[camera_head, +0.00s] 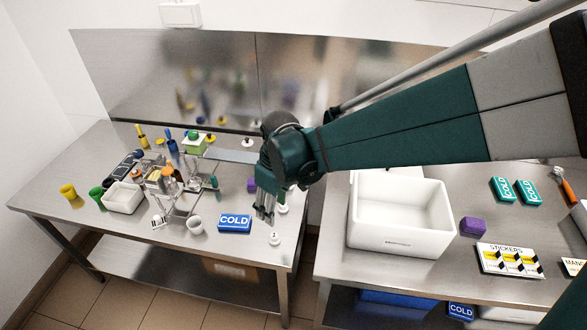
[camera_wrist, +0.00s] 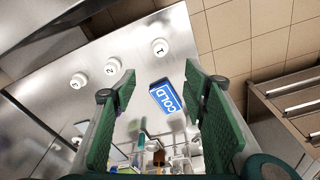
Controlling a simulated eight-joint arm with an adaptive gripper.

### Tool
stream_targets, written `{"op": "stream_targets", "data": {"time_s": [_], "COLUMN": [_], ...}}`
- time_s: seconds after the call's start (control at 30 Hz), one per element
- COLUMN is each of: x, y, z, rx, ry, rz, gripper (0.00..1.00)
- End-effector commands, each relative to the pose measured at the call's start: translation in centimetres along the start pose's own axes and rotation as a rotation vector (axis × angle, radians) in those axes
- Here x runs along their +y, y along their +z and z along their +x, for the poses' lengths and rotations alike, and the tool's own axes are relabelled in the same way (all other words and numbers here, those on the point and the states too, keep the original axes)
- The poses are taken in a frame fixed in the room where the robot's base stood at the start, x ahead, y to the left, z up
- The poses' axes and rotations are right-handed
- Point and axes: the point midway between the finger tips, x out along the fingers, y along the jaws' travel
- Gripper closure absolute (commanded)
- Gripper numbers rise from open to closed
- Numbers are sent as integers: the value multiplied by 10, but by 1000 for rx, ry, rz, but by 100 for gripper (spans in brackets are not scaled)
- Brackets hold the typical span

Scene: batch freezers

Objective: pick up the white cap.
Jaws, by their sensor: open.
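Several white pieces stand on the left steel table. Three round white caps show in the wrist view, marked 1 (camera_wrist: 160,46), 2 (camera_wrist: 112,66) and 3 (camera_wrist: 78,81), in a slanting row beyond my fingers. In the head view, the one marked 1 (camera_head: 274,240) stands near the table's front right corner. Another white cap (camera_head: 283,209) is behind it, just right of my gripper. My gripper (camera_head: 264,218) is open and empty above the table's right part. Its green fingers (camera_wrist: 160,85) frame a blue COLD pack in the wrist view. I cannot tell its exact height.
The blue COLD pack (camera_head: 234,223) lies left of my gripper.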

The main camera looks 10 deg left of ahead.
Motion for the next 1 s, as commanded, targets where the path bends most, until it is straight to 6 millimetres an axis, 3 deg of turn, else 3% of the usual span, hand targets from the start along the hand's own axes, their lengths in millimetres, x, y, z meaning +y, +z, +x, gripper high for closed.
{"op": "stream_targets", "data": {"time_s": [0.1,0.33,1.0], "x": [0,0,0], "y": [4,9,10], "z": [35,75,92], "rx": [0,0,0], "ry": [0,0,0], "rz": [0,0,0], "gripper": [56,56,56]}}
